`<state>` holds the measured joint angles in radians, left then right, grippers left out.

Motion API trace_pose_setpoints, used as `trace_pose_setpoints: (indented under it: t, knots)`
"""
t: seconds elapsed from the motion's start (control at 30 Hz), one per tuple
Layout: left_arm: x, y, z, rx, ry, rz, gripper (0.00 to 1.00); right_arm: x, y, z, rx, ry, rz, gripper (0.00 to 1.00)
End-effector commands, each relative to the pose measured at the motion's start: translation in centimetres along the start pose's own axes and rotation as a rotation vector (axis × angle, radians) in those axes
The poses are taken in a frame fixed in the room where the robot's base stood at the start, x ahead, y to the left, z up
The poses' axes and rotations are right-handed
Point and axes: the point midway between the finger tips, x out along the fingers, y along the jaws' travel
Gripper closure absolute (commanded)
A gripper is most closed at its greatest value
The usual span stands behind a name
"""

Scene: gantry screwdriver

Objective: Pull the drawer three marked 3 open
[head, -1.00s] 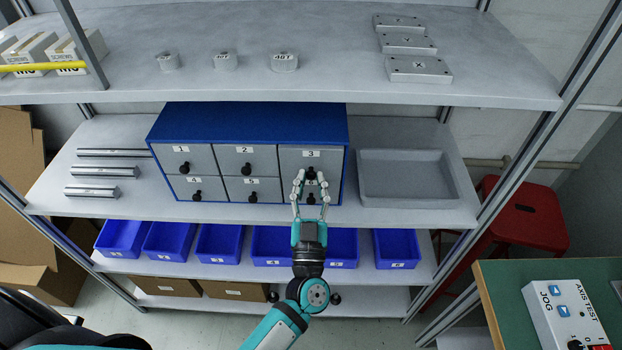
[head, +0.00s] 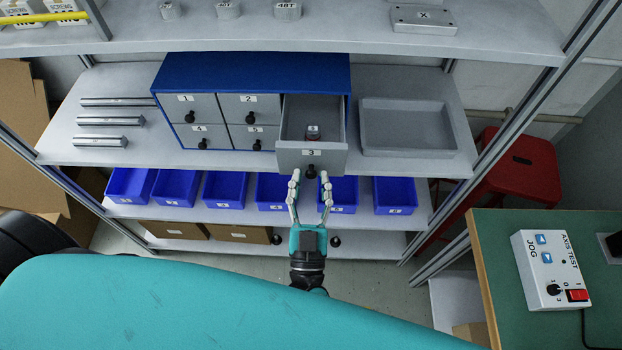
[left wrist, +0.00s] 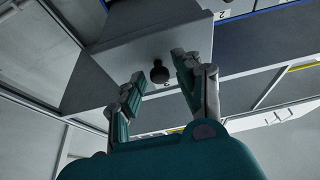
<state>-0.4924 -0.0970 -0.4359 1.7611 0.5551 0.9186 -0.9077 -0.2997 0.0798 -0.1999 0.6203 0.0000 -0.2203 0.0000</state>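Drawer three (head: 311,158), grey with a label "3", stands pulled out from the blue cabinet (head: 250,72). Its inside shows, with a small dark and light object (head: 313,132) in it. Its black knob (head: 311,171) is on the front face. My left gripper (head: 311,178) is open just in front of the knob, its fingers spread to either side. In the left wrist view the knob (left wrist: 159,73) sits beyond the fingertips (left wrist: 157,70), with gaps between it and the fingers. My right gripper is not in view.
The other labelled drawers (head: 249,109) are shut. A grey tray (head: 410,150) lies right of the cabinet, and metal bars (head: 110,121) lie left. Blue bins (head: 226,188) stand on the shelf below. A green table (head: 490,265) with a control box (head: 550,270) is at right.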

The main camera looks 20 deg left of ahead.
Motion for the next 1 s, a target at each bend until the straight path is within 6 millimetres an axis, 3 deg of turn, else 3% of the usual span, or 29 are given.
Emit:
trace_pose_setpoints:
  t: [0.3, 0.43, 0.8, 1.0]
  knots:
    - [-0.1, 0.0, 0.0, 0.000, 0.000, 0.001, 0.57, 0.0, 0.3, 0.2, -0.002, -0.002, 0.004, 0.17]
    - [-1.1, 0.0, 0.1, 0.001, -0.003, 0.002, 0.57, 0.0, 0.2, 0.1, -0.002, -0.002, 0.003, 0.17]
    - [-8.6, 0.1, 0.1, 0.002, -0.005, 0.002, 0.57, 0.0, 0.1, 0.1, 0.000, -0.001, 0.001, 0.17]
    - [-11.3, 0.0, 0.1, 0.001, -0.003, 0.001, 0.57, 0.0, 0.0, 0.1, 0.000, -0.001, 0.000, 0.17]
